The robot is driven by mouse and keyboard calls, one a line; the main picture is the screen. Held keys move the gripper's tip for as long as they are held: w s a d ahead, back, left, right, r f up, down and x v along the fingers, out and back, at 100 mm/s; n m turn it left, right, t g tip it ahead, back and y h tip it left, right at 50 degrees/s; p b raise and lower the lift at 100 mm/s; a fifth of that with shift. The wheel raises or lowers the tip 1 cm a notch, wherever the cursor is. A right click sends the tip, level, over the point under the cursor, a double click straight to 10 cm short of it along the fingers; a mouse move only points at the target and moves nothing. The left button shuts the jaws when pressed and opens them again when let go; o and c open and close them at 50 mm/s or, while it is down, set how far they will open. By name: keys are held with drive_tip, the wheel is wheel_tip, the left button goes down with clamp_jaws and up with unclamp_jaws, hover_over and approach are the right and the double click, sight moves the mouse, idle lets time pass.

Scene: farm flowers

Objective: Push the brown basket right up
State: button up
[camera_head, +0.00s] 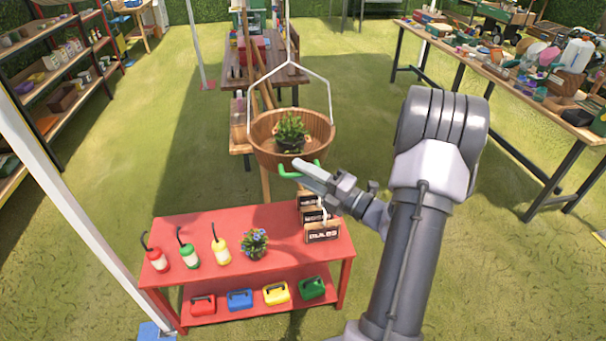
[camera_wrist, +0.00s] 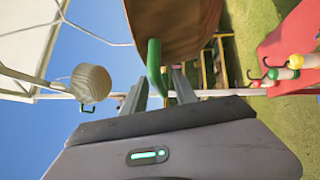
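The brown basket (camera_head: 265,150) is a round wooden tub holding a green leafy plant (camera_head: 291,133). It hangs from a light bail above it, over the gap between the red table and the wooden table. A green handle (camera_head: 302,174) shows at its near lower side. My gripper (camera_head: 304,168) is at this handle, just below the basket. In the wrist view the basket (camera_wrist: 180,25) fills the top middle. The green handle (camera_wrist: 154,62) shows between my gripper's two fingers (camera_wrist: 159,80), which are apart. Whether either finger touches it, I cannot tell.
The red table (camera_head: 180,235), with bottles, a flower pot (camera_head: 254,242) and small signs (camera_head: 322,231), stands below the basket. The wooden table (camera_head: 265,85) is behind it. A cluttered table (camera_head: 500,75) stands right, shelves (camera_head: 45,85) left. Open grass lies around.

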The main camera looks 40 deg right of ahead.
clamp_jaws()
idle(1.4)
